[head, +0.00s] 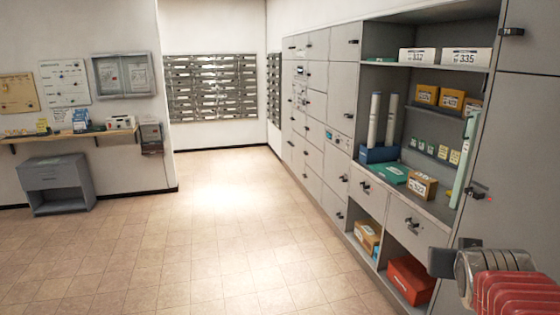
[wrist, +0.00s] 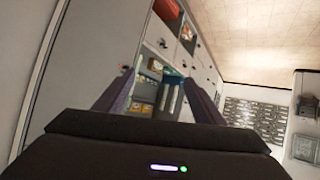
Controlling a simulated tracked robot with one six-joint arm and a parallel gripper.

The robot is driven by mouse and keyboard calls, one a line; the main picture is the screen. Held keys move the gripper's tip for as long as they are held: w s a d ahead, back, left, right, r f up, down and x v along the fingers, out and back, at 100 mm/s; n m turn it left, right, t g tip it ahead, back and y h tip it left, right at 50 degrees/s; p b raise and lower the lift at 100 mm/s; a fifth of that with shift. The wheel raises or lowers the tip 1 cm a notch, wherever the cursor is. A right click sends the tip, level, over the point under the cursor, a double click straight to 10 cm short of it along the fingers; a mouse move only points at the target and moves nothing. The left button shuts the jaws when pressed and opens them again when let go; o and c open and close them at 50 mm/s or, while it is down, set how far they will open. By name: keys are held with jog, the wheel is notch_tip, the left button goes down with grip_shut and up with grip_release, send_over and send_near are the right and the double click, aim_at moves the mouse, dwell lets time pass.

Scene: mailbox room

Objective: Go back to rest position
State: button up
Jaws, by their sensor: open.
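My gripper (wrist: 158,90) shows in the wrist view with its two fingers spread apart and nothing between them. Beyond the fingers are the grey cabinets, which look rotated in that view. In the head view, part of my arm with red ribbed links shows at the lower right, close to the cabinet front; the fingertips are not clearly visible there.
Grey cabinets (head: 318,75) line the right wall, with open shelves of parcels and a red box (head: 410,279) low down. Mailboxes (head: 211,87) hang on the back wall. A small grey drawer cabinet (head: 55,182) stands left under a shelf. The tiled floor (head: 200,240) is clear.

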jog(key=s+a+f+n+g+y, duration=0.1)
jog(key=s+a+f+y, duration=0.1)
jog(key=a, duration=0.5)
jog(key=s+a+f+n+g+y, duration=0.2)
jog(key=s+a+f, duration=0.1)
jog(key=s+a, duration=0.4)
jog(key=s+a+f+n+g+y, duration=0.1)
jog(key=s+a+f+y, duration=0.1)
jog(key=s+a, duration=0.3)
jog(key=a+f, duration=0.1)
jog(key=a, duration=0.3)
jog(key=shift+a+f+n+g, duration=0.15)
jog(key=shift+f+n+g, duration=0.15)
jog(key=shift+f, duration=0.05)
